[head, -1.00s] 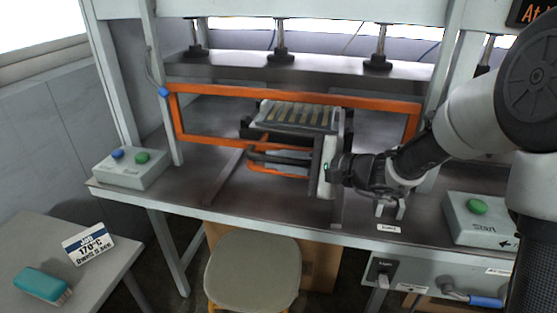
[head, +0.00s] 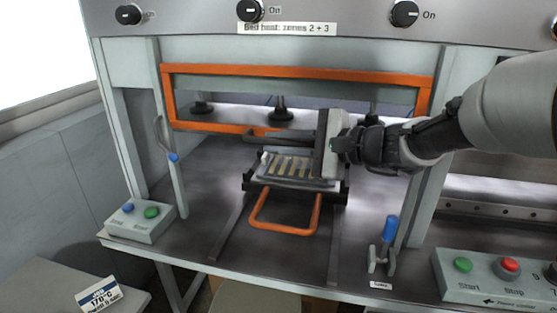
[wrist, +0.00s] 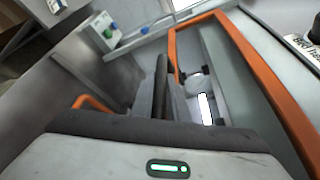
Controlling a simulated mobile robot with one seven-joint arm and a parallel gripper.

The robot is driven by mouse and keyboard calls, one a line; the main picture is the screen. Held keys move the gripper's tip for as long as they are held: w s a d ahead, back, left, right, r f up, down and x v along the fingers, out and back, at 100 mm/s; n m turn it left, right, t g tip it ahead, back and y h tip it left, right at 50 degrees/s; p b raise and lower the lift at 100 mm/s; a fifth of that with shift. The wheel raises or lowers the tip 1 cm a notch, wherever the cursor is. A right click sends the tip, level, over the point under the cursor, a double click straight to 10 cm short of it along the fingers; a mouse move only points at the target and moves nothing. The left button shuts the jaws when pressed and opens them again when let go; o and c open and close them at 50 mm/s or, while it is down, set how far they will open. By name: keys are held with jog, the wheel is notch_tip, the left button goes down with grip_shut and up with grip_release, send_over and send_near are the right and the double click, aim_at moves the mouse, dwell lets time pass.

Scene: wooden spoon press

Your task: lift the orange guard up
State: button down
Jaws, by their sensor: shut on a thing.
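The orange guard (head: 300,73), a rectangular frame, hangs raised between the press's uprights, in front of the upper platen. Its lower bar is level with my gripper (head: 268,136). My gripper reaches in from the right and is shut at the middle of that lower bar, apparently on the guard's dark handle; the fingers hide most of the hold. In the wrist view the orange guard (wrist: 262,75) runs along the right of my gripper (wrist: 168,92), and the gripped part is hard to make out.
Below the guard, a tray of wooden strips (head: 290,167) with an orange loop handle (head: 285,229) sits on the press bed. A blue-handled clamp (head: 388,235) stands at the front right. Button boxes sit at left (head: 140,220) and right (head: 490,275). The left front of the bed is clear.

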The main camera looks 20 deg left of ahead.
aim_at(279, 120)
notch_tip(279, 120, up, 5)
jog(key=shift+r+p, duration=0.1)
jog(key=shift+p, duration=0.75)
jog(key=c, duration=1.7)
grip_release()
jog(key=shift+c, duration=0.2)
jog(key=v, duration=1.7)
jog(key=shift+d+p, duration=0.25)
jog(key=shift+p, duration=0.1)
